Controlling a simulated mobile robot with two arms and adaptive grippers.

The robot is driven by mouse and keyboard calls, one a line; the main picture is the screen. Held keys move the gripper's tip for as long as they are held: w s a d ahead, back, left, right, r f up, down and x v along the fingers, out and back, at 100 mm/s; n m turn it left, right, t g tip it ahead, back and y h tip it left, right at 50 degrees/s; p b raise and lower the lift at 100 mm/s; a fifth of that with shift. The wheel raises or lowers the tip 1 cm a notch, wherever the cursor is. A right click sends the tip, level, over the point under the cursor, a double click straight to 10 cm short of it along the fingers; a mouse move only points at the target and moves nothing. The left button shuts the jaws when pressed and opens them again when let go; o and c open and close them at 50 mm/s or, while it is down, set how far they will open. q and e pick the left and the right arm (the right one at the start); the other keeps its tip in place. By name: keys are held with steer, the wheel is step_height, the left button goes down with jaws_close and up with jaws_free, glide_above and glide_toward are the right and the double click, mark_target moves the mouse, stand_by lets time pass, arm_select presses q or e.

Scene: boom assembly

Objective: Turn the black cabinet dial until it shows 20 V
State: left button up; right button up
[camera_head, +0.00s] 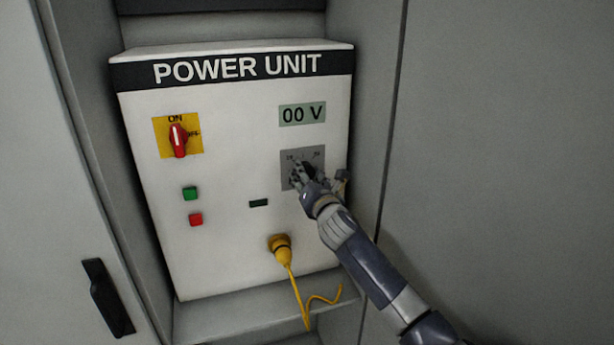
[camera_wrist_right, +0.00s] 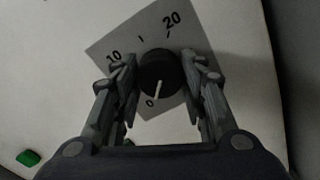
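The black dial (camera_wrist_right: 161,75) sits on a grey plate marked 0, 10 and 20 (camera_wrist_right: 112,32). In the right wrist view its white pointer line is toward the 0. The display (camera_head: 302,114) above it in the head view reads 00 V. My right gripper (camera_wrist_right: 162,72) is at the dial, with one finger on each side of it. The fingers look very close to the dial's sides, but I cannot tell whether they press on it. In the head view my right gripper (camera_head: 318,178) covers most of the dial. My left gripper is not in view.
The white POWER UNIT cabinet (camera_head: 235,230) stands in a grey recess. It carries a red switch on a yellow plate (camera_head: 178,138), a green button (camera_head: 190,193), a red button (camera_head: 196,219) and a yellow plug with cable (camera_head: 281,249). A grey wall (camera_head: 500,150) is close on the right.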

arm_select(q)
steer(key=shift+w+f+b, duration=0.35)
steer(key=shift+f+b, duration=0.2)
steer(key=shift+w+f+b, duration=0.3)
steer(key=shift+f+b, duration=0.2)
steer(key=shift+b, duration=0.05)
arm_select(e)
steer(key=shift+w+d+r+m+y, duration=0.1)
steer(key=shift+r+m+y, duration=0.1)
steer(key=shift+m, duration=5.65)
steer(key=shift+s+d+r+m+y, duration=0.1)
steer(key=shift+r+m+y, duration=0.15)
steer(key=shift+m, duration=5.55)
steer(key=shift+w+r+m+y, duration=0.1)
steer(key=shift+r+m+y, duration=0.1)
steer(key=shift+m, duration=5.65)
steer(key=o, duration=1.1)
steer(key=shift+f, duration=0.15)
steer(key=shift+c, duration=0.2)
steer(key=shift+w+f, duration=0.15)
steer(key=shift+f, duration=0.1)
